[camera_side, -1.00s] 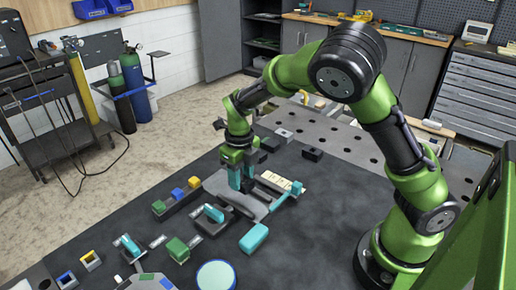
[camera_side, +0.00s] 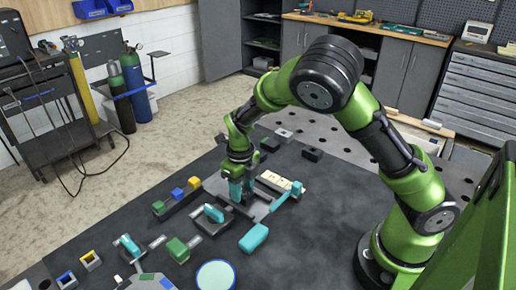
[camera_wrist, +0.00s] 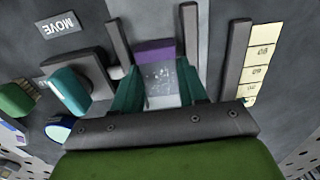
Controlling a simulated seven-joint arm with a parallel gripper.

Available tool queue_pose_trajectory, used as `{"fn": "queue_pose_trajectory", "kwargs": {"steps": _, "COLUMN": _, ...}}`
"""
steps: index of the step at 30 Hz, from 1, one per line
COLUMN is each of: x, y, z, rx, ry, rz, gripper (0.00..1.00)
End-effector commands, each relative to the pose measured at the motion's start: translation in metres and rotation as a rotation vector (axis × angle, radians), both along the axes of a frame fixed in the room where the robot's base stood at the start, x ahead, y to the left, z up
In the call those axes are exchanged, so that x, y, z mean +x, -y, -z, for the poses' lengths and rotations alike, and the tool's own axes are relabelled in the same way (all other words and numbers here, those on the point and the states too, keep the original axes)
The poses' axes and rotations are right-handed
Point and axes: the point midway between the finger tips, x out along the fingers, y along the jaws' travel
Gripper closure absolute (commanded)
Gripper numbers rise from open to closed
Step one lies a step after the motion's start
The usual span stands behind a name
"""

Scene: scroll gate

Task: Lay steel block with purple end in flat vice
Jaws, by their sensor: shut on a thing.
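My gripper (camera_side: 242,192) is shut on the steel block (camera_wrist: 162,84), which sits between its teal fingers in the wrist view (camera_wrist: 158,88). The block's purple end (camera_wrist: 155,49) points away from the wrist. The flat vice (camera_side: 262,208) is a grey plate with a teal handle (camera_side: 287,196) in the side view, and my gripper is low over its left part.
A cream numbered strip (camera_wrist: 260,65) lies beside the vice. Dark mat is clear at right.

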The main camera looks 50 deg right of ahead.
Motion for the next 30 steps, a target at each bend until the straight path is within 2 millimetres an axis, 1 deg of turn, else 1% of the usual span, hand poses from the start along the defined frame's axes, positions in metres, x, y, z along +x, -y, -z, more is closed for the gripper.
{"fn": "queue_pose_trajectory", "kwargs": {"steps": 13, "x": 0.0006, "y": -0.0001, "z": -0.0002, "rx": 0.001, "ry": 0.002, "rz": 0.000, "gripper": 1.00}}
{"fn": "queue_pose_trajectory", "kwargs": {"steps": 14, "x": 0.0006, "y": -0.0001, "z": -0.0002, "rx": 0.001, "ry": 0.002, "rz": 0.000, "gripper": 0.55}}
{"fn": "queue_pose_trajectory", "kwargs": {"steps": 18, "x": 0.0005, "y": -0.0001, "z": -0.0001, "rx": 0.001, "ry": 0.001, "rz": 0.000, "gripper": 0.33}}
{"fn": "queue_pose_trajectory", "kwargs": {"steps": 19, "x": 0.0004, "y": -0.0001, "z": 0.0000, "rx": 0.001, "ry": 0.001, "rz": 0.000, "gripper": 0.29}}
{"fn": "queue_pose_trajectory", "kwargs": {"steps": 25, "x": 0.0002, "y": -0.0001, "z": 0.0002, "rx": 0.000, "ry": 0.001, "rz": 0.000, "gripper": 0.28}}
{"fn": "queue_pose_trajectory", "kwargs": {"steps": 26, "x": -0.0004, "y": -0.0002, "z": 0.0008, "rx": 0.000, "ry": -0.001, "rz": 0.000, "gripper": 0.25}}
{"fn": "queue_pose_trajectory", "kwargs": {"steps": 27, "x": -0.0004, "y": -0.0002, "z": 0.0008, "rx": 0.000, "ry": -0.001, "rz": 0.000, "gripper": 0.19}}
{"fn": "queue_pose_trajectory", "kwargs": {"steps": 28, "x": -0.0004, "y": -0.0001, "z": 0.0009, "rx": 0.000, "ry": -0.002, "rz": 0.000, "gripper": 0.15}}
{"fn": "queue_pose_trajectory", "kwargs": {"steps": 30, "x": -0.0004, "y": 0.0000, "z": 0.0009, "rx": 0.000, "ry": -0.002, "rz": 0.000, "gripper": 0.15}}
